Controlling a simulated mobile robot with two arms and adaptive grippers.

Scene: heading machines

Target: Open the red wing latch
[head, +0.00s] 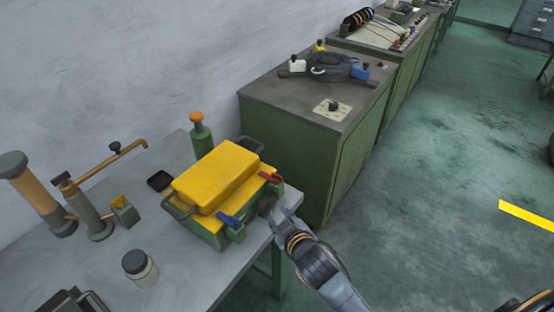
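A yellow-lidded green box (218,178) stands near the right edge of the grey table. The red wing latch (270,177) is on its right side, near the far corner. A blue wing latch (230,220) is on the same side, nearer to me. My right gripper (267,206) is low against that side of the box, between the two latches and just below the red one. Its fingers are small, dark and partly hidden, so I cannot tell whether they are open or touching.
Black wire handles stick out from the box's ends. A green bottle with an orange top (200,134) stands behind it. A lidded jar (140,267) and orange-armed tools (91,211) stand left on the table (190,272). A green cabinet (312,150) is beyond.

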